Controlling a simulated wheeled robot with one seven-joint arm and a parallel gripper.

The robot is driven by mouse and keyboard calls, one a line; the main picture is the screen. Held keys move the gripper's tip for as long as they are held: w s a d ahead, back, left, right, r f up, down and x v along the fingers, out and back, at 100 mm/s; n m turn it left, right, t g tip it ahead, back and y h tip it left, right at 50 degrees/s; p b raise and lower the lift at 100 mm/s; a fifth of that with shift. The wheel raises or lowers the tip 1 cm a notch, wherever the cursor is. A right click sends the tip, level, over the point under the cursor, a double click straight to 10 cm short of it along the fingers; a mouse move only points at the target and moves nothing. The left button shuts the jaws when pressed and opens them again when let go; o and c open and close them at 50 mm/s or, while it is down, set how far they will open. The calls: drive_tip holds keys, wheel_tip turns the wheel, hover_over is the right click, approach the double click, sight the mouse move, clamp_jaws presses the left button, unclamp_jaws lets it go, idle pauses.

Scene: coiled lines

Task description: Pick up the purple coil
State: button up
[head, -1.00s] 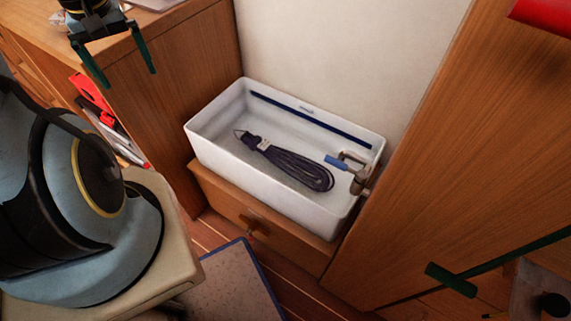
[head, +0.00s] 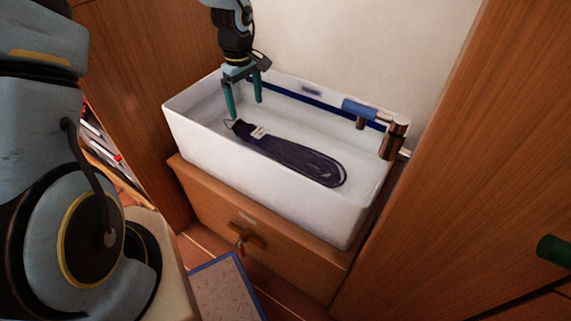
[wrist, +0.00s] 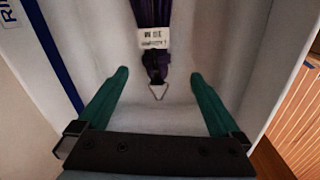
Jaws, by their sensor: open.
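The purple coil (head: 292,158) lies flat in the white sink (head: 205,148), its long loop toward the right. A white label and a small wire hook are at its left end. My gripper (head: 244,108) is open, with green fingers pointing down over the left end of the sink. In the wrist view my gripper (wrist: 158,92) has its two fingers spread either side of the hook end of the coil (wrist: 153,12). The fingers appear apart from the coil, and nothing is between them but the view of the hook end. The coil's far part is out of the wrist view.
A tap with a blue handle (head: 360,108) stands at the sink's right end. A wooden drawer (head: 262,235) is below the sink. Wooden panels rise at left and right (head: 460,150). A blue-edged mat (head: 226,290) lies on the floor.

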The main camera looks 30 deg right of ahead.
sight(254, 129)
drive_tip(key=shift+s+d+f, duration=0.1)
drive_tip(key=shift+d+f, duration=0.2)
drive_tip(key=shift+f, duration=0.25)
drive_tip(key=shift+s+d+f, duration=0.1)
drive_tip(key=shift+d+f, duration=0.2)
drive_tip(key=shift+f, duration=0.2)
wheel_tip(254, 129, down, 10)
drive_tip(key=shift+w+d+f+b, duration=0.1)
drive_tip(key=shift+d+b, duration=0.05)
drive_tip(key=shift+b, duration=0.8)
clamp_jaws()
